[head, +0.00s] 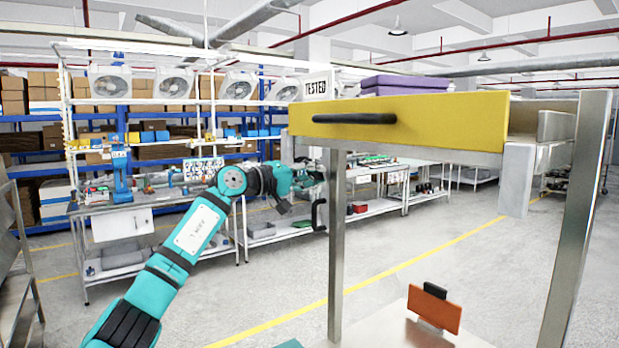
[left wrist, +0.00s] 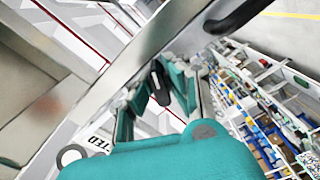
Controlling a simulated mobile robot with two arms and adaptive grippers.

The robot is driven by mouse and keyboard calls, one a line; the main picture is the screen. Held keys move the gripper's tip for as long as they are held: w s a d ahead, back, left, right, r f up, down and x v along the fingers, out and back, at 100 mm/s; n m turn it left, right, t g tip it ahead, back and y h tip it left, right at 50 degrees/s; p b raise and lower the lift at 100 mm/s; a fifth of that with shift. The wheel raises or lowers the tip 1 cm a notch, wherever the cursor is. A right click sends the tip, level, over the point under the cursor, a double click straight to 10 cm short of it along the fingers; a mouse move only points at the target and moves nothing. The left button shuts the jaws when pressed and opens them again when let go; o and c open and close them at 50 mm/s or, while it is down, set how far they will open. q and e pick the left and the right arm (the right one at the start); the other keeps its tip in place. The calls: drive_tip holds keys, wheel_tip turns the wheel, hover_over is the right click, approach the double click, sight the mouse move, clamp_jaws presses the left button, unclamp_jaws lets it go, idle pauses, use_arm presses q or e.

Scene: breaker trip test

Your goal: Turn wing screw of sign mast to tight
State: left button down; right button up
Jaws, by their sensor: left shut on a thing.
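The sign mast carries a white sign (head: 315,87) reading TESTED, seen in the head view above the left end of the yellow drawer front. Part of the sign (left wrist: 97,146) also shows in the left wrist view. My left gripper (head: 308,174) is beside the cart's left post, below the drawer. In the left wrist view its teal fingers (left wrist: 158,92) are closed around a small dark piece (left wrist: 157,80), apparently the wing screw. The screw's turn angle cannot be made out. In the head view the screw is hidden by the gripper and cart. My right gripper is out of view.
The cart has a yellow drawer front (head: 400,122) with a black handle and metal posts (head: 337,240). Purple cases (head: 405,82) lie on top. An orange piece (head: 434,309) stands on its lower shelf. Workbenches and shelves (head: 130,200) stand behind; the floor between is clear.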

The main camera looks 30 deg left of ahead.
use_arm(q)
drive_tip(key=shift+m, duration=1)
drive_tip(key=shift+m, duration=1)
drive_tip(key=c, duration=1.3)
unclamp_jaws()
drive_tip(key=shift+o, duration=0.2)
drive_tip(key=shift+s, duration=0.1)
